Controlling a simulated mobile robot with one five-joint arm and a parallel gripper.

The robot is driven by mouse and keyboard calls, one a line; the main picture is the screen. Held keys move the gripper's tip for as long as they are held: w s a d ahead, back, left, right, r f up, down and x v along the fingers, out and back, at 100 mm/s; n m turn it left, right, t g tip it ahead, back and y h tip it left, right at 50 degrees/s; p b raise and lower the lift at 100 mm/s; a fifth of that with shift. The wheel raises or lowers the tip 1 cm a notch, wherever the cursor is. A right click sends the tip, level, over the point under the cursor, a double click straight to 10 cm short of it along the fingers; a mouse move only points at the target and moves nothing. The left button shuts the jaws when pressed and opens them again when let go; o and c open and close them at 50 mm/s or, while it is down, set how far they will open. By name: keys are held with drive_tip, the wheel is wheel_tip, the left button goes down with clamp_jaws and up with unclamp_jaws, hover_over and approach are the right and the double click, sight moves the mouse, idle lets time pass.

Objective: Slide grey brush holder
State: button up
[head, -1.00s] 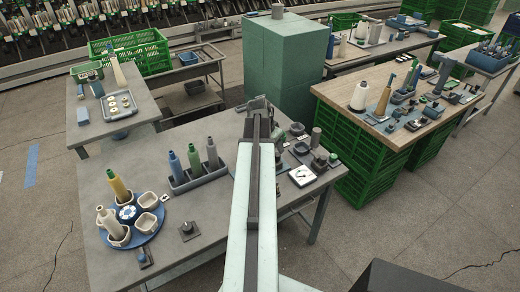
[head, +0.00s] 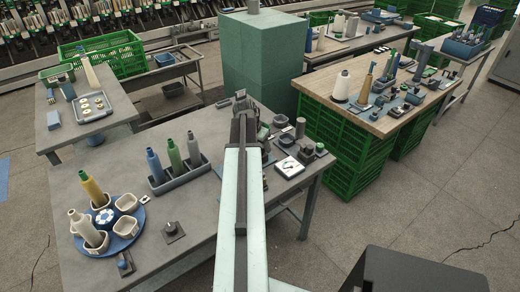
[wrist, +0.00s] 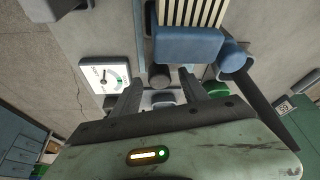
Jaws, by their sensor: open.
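My gripper (wrist: 160,80) is open, its two dark fingers reaching over the grey table. It also shows small at the far end of my arm in the head view (head: 241,100). Between the fingers in the wrist view lie a dark grey cylinder (wrist: 159,76) and a small pale grey piece (wrist: 163,97). I cannot tell whether either is the grey brush holder. Just beyond the fingertips is a blue block (wrist: 188,45) below cream slats (wrist: 195,12). My arm hides part of this table area in the head view.
A white-faced dial (wrist: 104,76) lies left of the fingers; it is also in the head view (head: 289,167). A blue round knob (wrist: 232,55) and a green piece (wrist: 214,88) are on the right. A bottle rack (head: 182,177) and blue round tray (head: 126,225) stand left of my arm.

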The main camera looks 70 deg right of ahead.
drive_tip(key=shift+c, duration=0.3)
clamp_jaws()
idle(1.1)
